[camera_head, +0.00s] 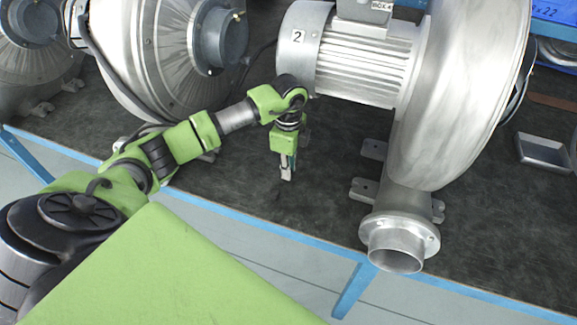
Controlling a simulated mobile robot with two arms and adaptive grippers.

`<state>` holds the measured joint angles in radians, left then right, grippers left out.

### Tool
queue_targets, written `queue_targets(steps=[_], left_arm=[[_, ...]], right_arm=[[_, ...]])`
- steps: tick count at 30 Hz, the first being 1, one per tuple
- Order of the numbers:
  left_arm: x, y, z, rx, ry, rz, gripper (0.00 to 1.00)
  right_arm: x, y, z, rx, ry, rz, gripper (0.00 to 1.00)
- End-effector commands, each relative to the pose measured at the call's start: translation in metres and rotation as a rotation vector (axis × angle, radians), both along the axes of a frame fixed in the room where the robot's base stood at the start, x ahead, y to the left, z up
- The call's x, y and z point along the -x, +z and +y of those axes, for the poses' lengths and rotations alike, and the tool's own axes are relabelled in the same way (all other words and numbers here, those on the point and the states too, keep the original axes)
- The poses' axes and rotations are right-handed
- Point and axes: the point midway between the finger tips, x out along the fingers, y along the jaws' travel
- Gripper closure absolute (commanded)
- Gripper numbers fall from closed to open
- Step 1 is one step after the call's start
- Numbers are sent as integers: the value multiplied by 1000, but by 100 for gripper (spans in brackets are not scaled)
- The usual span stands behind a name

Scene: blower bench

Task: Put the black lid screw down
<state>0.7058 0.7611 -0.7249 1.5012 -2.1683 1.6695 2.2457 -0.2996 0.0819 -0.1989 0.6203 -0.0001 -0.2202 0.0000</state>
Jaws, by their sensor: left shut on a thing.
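My left gripper (287,171) points down over the dark bench top, left of the silver blower's outlet and below the motor marked 2. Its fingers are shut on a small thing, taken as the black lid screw. The screw itself is too small and dark to make out between the fingertips against the black surface. I cannot tell whether the fingertips touch the bench or hang just above it. My right gripper is not in view.
The blower with motor 2 (360,62) and its flanged outlet (397,245) stand right of my gripper. Another blower (170,60) stands at left. A metal tray (543,152) lies at far right. The bench (325,190) is bare around the gripper, up to its blue front edge.

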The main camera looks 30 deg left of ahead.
Motion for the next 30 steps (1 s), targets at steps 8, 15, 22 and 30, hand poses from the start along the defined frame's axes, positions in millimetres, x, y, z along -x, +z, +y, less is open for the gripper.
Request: queue_targets(steps=[8,15,22,30], left_arm=[[0,0,0,0,0,1,68],[0,8,0,0,0,0,68],[-2,46,0,0,-1,-6,68],[-1,102,0,-1,-1,-3,68]], right_arm=[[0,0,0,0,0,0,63],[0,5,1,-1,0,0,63],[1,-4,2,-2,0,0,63],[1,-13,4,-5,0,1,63]])
